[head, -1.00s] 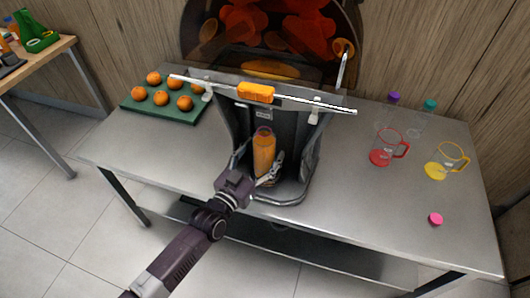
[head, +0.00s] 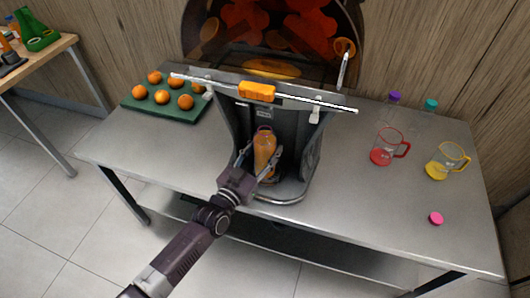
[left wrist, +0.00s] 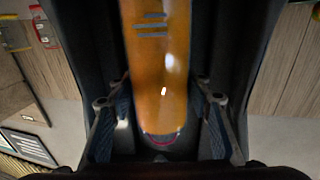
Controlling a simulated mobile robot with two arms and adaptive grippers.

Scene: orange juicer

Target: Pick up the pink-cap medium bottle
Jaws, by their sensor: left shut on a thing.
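The bottle (head: 264,153), filled with orange juice and with a pinkish ring at its open neck, stands in the bay of the juicer (head: 304,150). In the left wrist view the bottle (left wrist: 160,65) fills the middle, between the two fingers. My left gripper (head: 258,160) is shut on the bottle, with a finger at each side of it. The exact contact is partly hidden. The pink cap (head: 436,218) lies apart on the table at the right. My right gripper is not in view.
A green tray (head: 150,112) of oranges is at the table's left. The juicer's walls flank the bottle closely. The table's front right is mostly clear.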

